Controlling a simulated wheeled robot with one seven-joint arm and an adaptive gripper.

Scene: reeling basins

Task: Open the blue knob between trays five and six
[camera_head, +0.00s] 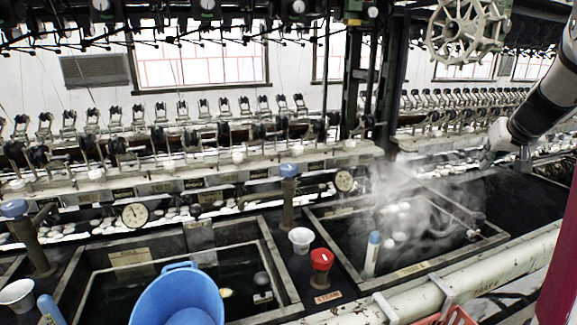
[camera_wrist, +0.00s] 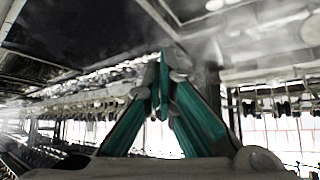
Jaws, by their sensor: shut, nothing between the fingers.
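A blue knob (camera_head: 288,170) tops an upright post between two dark water basins, the left basin (camera_head: 283,277) and the right basin (camera_head: 440,263). A second blue knob (camera_head: 14,208) tops a post at the far left. I cannot read the tray numbers, so I cannot tell which knob lies between trays five and six. My gripper (camera_head: 487,161) is at the right, above the far right side of the right basin and well apart from both knobs. In the wrist view its teal fingers (camera_wrist: 165,58) meet at the tips and hold nothing. No blue knob is recognizable there.
A red knob (camera_head: 321,259) beside a steam label and a white cup (camera_head: 301,239) stand between the basins. A blue bucket (camera_head: 178,298) stands at the front left. Steam rises over the right basin.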

